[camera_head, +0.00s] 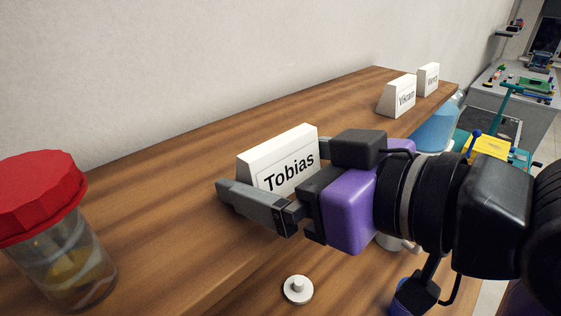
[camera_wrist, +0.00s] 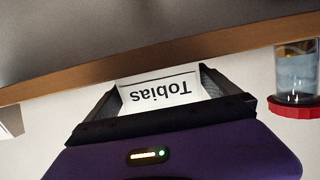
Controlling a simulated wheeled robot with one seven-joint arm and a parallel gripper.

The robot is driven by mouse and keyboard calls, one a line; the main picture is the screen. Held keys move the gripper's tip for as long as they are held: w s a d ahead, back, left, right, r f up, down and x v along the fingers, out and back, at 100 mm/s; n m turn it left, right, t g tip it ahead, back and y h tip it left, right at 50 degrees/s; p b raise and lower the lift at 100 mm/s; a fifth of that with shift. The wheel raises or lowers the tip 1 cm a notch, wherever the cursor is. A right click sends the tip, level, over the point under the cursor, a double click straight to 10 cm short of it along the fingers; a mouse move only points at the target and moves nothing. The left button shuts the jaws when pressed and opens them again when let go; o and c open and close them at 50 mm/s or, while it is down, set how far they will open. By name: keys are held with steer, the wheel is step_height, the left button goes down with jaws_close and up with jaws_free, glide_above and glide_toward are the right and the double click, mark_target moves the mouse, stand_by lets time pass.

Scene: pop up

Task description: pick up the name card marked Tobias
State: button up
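The white tent-shaped name card marked Tobias (camera_head: 290,172) stands upright on the wooden surface (camera_head: 165,190) in the head view. It also shows upside down in the wrist view (camera_wrist: 160,90). My gripper (camera_head: 268,168) reaches in from the right, its fingers spread wide around the card. In the head view one finger passes the card's lower left side; the other is mostly hidden. In the wrist view the fingers (camera_wrist: 160,78) flank the card's two ends closely. I cannot tell whether they touch it.
A clear jar with a red lid (camera_head: 40,195) stands at the front left. A small white knob-like piece (camera_head: 298,289) lies in front. Two more name cards, one marked Vikram (camera_head: 398,97) and another (camera_head: 428,79), stand farther back. A plain wall runs behind.

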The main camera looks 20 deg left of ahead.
steer(key=c, duration=1)
